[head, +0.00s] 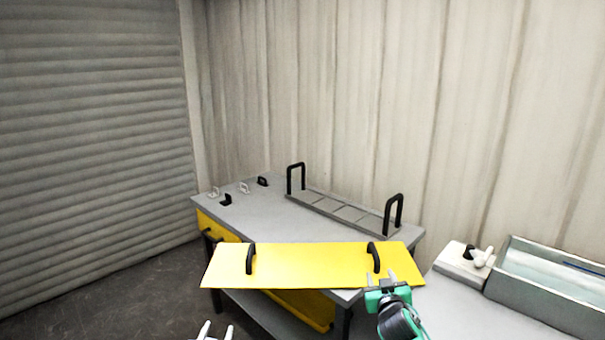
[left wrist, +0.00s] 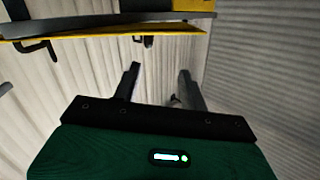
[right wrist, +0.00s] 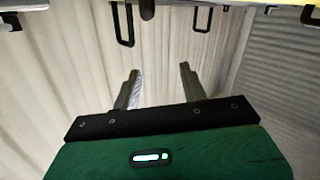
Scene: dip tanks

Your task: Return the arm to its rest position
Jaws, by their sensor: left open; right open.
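My right gripper (head: 392,281) is open and empty just in front of the right black handle (head: 374,257) of a yellow panel (head: 312,264). Its fingers, apart with nothing between them, show in the right wrist view (right wrist: 160,85). My left gripper (head: 215,331) is at the bottom edge of the head view, below the panel's left end, with only its fingertips showing. In the left wrist view its fingers (left wrist: 160,88) are apart and empty. The panel's left handle (head: 251,258) is free of both grippers.
A grey table (head: 260,205) with a yellow drawer-like front stands behind the panel. On it are a rack with two tall black handles (head: 393,212) and several small hooks. At right, a grey tank (head: 540,295) of liquid stands beside a white box (head: 462,262) on another surface.

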